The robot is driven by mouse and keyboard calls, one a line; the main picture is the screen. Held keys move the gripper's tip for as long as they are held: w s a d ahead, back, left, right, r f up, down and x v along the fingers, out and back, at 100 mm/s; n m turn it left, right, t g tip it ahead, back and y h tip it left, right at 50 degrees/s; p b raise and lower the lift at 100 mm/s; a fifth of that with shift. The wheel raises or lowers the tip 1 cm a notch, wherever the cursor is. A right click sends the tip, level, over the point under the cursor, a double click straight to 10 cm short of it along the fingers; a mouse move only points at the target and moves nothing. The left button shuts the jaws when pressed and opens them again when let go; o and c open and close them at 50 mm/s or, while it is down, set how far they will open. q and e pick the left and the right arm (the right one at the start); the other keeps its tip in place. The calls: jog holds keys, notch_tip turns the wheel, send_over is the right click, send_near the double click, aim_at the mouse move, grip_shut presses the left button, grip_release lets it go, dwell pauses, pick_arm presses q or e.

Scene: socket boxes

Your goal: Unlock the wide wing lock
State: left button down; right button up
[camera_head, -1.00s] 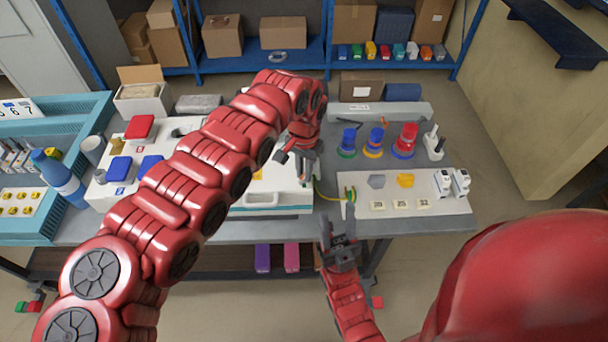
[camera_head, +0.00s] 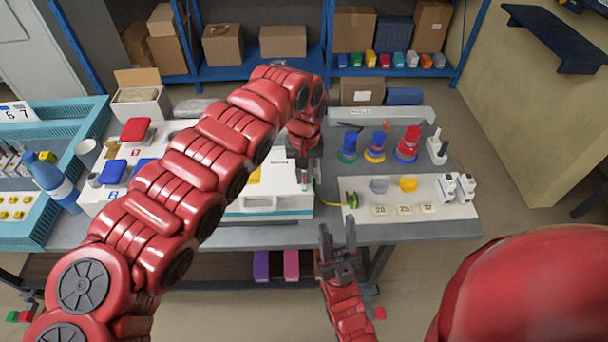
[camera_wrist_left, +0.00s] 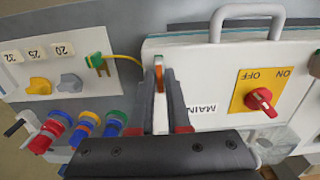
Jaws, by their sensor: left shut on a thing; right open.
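My left gripper (camera_head: 304,176) points down at the right edge of the white box (camera_head: 272,208). In the left wrist view its fingers (camera_wrist_left: 160,84) are close together around a narrow part at the box edge. An orange-brown piece (camera_wrist_left: 158,74) shows between the fingertips and looks like the wing lock; the fingers hide most of it. The box (camera_wrist_left: 215,58) bears a "MAIN" label and a red switch (camera_wrist_left: 262,100) on a yellow ON/OFF plate. My right gripper (camera_head: 338,242) is open and empty, in front of the table edge.
Right of the box, a white panel (camera_head: 432,190) holds number tiles, a yellow knob (camera_head: 408,185) and a green plug (camera_head: 351,200) with a yellow cable. Colored plugs (camera_head: 378,145) stand behind it. A blue bottle (camera_head: 55,182) and teal tray (camera_head: 78,132) are left.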

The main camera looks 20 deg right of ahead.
dwell(0.4)
pick_arm(q)
jog(key=c, duration=0.9)
grip_release()
jog(key=shift+r, duration=0.1)
jog(key=shift+r, duration=0.35)
notch_tip(320, 180, up, 10)
jog(key=b, duration=0.3)
notch_tip(320, 180, up, 6)
jog(key=p, duration=0.4)
send_over(305, 178)
jog(key=shift+a+r+p, duration=0.1)
jog(key=shift+r+p, duration=0.15)
jog(key=shift+p, duration=0.25)
